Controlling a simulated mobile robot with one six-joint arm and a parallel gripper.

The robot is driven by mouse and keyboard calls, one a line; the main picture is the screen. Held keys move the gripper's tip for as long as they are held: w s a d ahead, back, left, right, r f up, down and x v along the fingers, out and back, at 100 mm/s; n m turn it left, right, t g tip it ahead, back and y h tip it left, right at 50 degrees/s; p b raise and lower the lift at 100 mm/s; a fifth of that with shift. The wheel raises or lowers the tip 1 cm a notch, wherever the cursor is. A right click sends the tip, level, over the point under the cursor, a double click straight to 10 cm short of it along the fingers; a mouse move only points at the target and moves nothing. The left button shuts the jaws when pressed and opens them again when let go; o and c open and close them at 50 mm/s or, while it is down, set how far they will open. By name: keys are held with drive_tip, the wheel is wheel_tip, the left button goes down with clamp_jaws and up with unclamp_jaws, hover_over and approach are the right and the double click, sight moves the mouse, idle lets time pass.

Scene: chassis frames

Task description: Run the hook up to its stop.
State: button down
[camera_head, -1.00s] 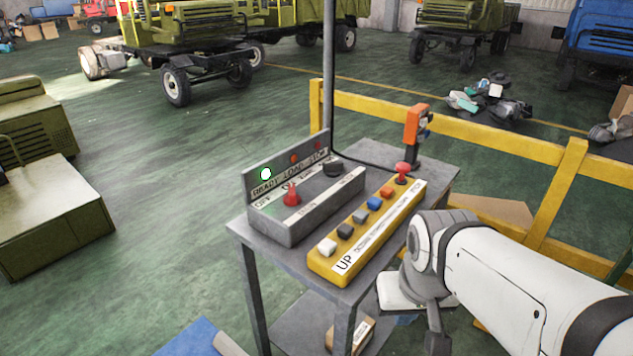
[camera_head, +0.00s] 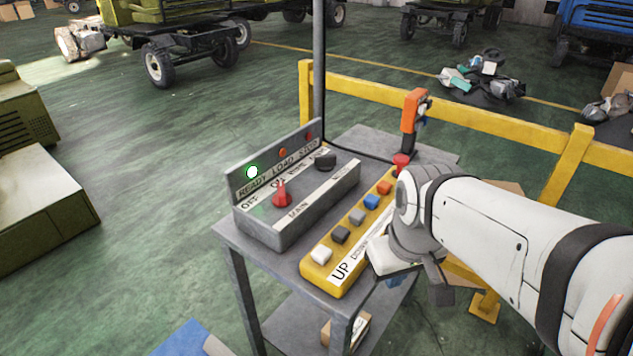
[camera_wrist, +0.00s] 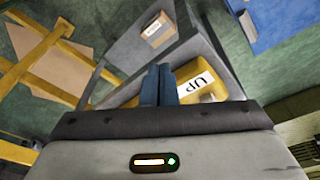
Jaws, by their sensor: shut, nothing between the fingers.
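The yellow control box (camera_head: 318,276) lies on the grey table, with a label reading UP at its near end. A white button (camera_head: 321,254) is nearest that label, followed by black (camera_head: 340,235), grey (camera_head: 357,215), blue (camera_head: 371,201) and orange (camera_head: 384,187) ones. A red mushroom button (camera_head: 401,161) is at the far end, partly behind my arm. My gripper (camera_wrist: 166,70) is shut and empty in the wrist view, its dark fingertips beside the yellow box (camera_wrist: 216,72) near the UP label; contact cannot be told. The hook is not in view.
A grey console (camera_head: 290,225) with a lit green READY lamp (camera_head: 252,172), red switch (camera_head: 282,194) and black knob (camera_head: 325,160) stands left of the yellow box. An orange-handled device (camera_head: 413,110) stands at the table's back. A yellow railing (camera_head: 490,118) runs behind.

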drive_tip(key=w+a+r+n+g+p, duration=0.1)
drive_tip(key=w+a+r+n+p, duration=0.35)
drive_tip(key=n, duration=0.75)
wheel_tip(320, 180, up, 6)
drive_tip(key=n+g, duration=0.1)
drive_tip(key=n, duration=1.3)
hover_over(321, 251)
drive_tip(key=shift+r+p, duration=0.1)
drive_tip(key=shift+p, duration=0.3)
wheel_tip(321, 251, down, 14)
drive_tip(key=shift+f+p, duration=0.1)
drive_tip(key=shift+p, duration=0.45)
